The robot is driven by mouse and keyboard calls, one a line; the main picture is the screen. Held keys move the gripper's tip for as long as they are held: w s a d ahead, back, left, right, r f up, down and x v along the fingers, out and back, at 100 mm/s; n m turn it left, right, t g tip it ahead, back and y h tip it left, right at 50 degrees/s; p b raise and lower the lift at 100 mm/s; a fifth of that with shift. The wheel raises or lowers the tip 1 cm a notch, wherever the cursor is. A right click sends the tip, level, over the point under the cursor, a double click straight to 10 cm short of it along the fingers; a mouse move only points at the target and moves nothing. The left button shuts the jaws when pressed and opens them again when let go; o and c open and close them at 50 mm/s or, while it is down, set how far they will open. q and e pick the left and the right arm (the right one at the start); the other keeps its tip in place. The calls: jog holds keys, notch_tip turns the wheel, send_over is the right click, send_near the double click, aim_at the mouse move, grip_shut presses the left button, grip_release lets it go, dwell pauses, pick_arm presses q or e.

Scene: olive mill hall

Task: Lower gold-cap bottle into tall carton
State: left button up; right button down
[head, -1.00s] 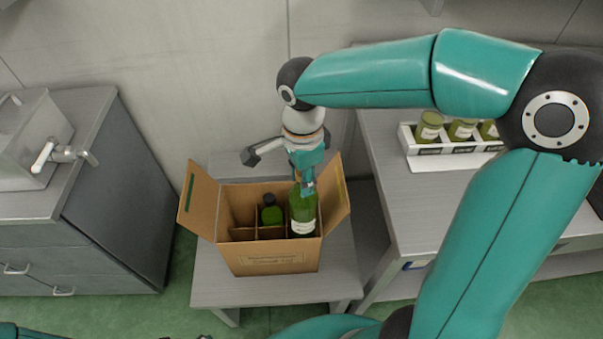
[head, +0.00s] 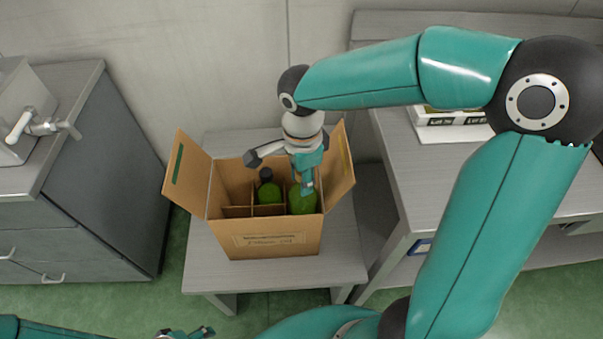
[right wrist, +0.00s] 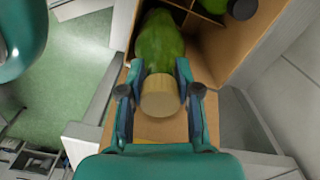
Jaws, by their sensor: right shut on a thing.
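The tall cardboard carton (head: 265,240) stands open on a low grey stand, its side flaps spread. My right gripper (head: 305,183) is above the carton's right part, shut on the gold cap (right wrist: 160,97) of a green bottle (head: 302,204). That bottle is upright, its lower part hidden inside the right compartment; its green shoulder (right wrist: 160,40) also shows in the right wrist view. I cannot tell whether its base touches the carton floor. My left gripper (head: 187,333) is at the bottom edge, partly cut off; its opening is unclear.
A dark-capped green bottle (head: 268,191) stands in the compartment beside it, among cardboard dividers. The low stand (head: 215,268) has bare room around the carton. A grey bench (head: 405,165) with a white rack (head: 450,131) is at right, a grey cabinet (head: 100,180) at left.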

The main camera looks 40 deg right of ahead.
aim_at(302, 206)
jog(key=shift+f+b, duration=4.9)
jog(key=shift+f, duration=0.7)
jog(key=c, duration=0.7)
grip_release()
jog(key=shift+f, duration=0.1)
notch_tip(302, 206, up, 12)
jog(key=shift+r, duration=0.1)
